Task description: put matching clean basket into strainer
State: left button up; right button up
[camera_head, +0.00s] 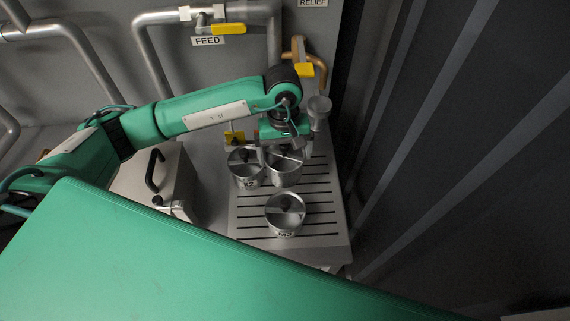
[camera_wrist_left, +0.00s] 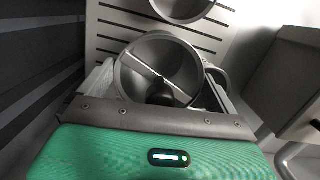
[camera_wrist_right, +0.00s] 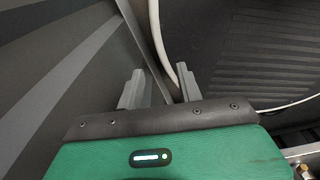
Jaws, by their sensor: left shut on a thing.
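My left gripper (camera_head: 284,146) is shut on a grey metal basket (camera_head: 285,172) with a bar across its open top, over the slotted plate. In the left wrist view the basket (camera_wrist_left: 158,72) is upright between the fingers (camera_wrist_left: 160,90). A second similar basket (camera_head: 244,174) with a label stands just left of it. A third labelled basket (camera_head: 285,222) stands nearer on the plate; the labels are too small to read. I cannot tell which part is the strainer. My right gripper (camera_wrist_right: 160,86) is open and empty, in the right wrist view.
The slotted plate (camera_head: 322,228) has free room at its right. A grey box with a black handle (camera_head: 151,170) is to the left. Pipes, a FEED label (camera_head: 207,41) and yellow-handled valves (camera_head: 228,29) are behind. A dark ribbed wall (camera_head: 450,150) bounds the right.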

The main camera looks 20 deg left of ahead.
aim_at(285, 155)
pick_arm(q)
notch_tip(285, 155, down, 3)
jog(key=shift+f+p, duration=0.1)
jog(key=shift+p, duration=0.2)
notch_tip(285, 155, down, 4)
jog(key=shift+r+p, duration=0.1)
jog(key=shift+p, duration=0.55)
jog(key=shift+f, duration=0.3)
pick_arm(e)
jog(key=shift+w+a+r, duration=0.15)
jog(key=shift+w+r, duration=0.15)
jog(key=shift+r, duration=0.3)
jog(key=shift+w+a+r, duration=0.1)
jog(key=shift+w+r, duration=0.2)
jog(key=shift+r, duration=0.25)
pick_arm(q)
jog(key=shift+f, duration=0.1)
pick_arm(e)
jog(key=shift+f, duration=0.1)
pick_arm(q)
jog(key=shift+f+b, duration=0.15)
jog(key=shift+b, duration=0.15)
jog(key=o, duration=1.1)
jog(key=shift+c, duration=0.2)
pick_arm(e)
jog(key=shift+f, duration=0.1)
pick_arm(q)
jog(key=shift+r, duration=0.2)
